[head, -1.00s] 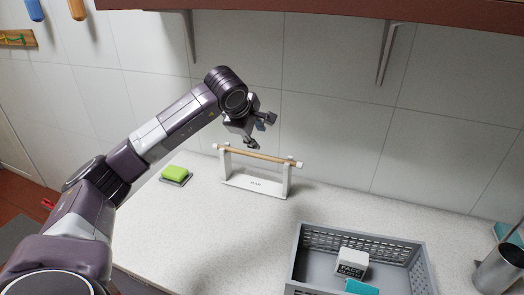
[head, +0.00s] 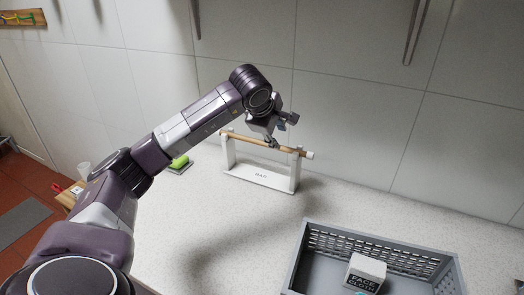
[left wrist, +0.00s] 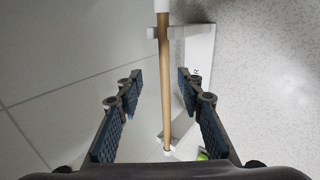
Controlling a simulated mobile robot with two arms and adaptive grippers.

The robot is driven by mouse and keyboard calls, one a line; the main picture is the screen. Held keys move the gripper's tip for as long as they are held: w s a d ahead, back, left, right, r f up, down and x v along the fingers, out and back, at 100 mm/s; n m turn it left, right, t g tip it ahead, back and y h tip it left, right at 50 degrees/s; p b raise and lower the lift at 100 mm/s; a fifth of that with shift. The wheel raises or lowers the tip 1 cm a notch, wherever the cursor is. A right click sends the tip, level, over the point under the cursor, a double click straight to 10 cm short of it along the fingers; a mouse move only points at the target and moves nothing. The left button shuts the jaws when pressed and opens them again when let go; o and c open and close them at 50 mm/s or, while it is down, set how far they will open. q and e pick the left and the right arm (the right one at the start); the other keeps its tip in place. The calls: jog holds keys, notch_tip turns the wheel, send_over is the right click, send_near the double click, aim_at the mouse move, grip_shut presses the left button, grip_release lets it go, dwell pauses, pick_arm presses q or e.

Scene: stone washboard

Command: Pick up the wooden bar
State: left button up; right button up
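The wooden bar (head: 245,140) is a thin tan rod with white end caps. It lies across the two uprights of a white stand (head: 258,177) marked "BAR", near the back wall. My left gripper (head: 281,130) is at the bar's middle, from above. In the left wrist view the bar (left wrist: 165,90) runs between the two open fingers of the gripper (left wrist: 160,85), with a gap on each side. The stand (left wrist: 203,55) shows behind it. My right gripper is not in view.
A grey crate (head: 290,272) with a white "FACE CLOTH" block (head: 366,272) stands at the front right. A green sponge (head: 179,161) lies left of the stand, partly behind my arm. The speckled counter (head: 230,225) between them is clear. The tiled wall (head: 350,120) is close behind.

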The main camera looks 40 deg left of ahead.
aim_at(261, 143)
pick_arm(q)
jog(key=p+x, duration=0.3)
jog(key=x, duration=0.5)
jog(key=shift+s+a+f+p, duration=0.15)
jog(key=shift+s+f+p, duration=0.15)
jog(key=shift+s+p, duration=0.1)
grip_shut()
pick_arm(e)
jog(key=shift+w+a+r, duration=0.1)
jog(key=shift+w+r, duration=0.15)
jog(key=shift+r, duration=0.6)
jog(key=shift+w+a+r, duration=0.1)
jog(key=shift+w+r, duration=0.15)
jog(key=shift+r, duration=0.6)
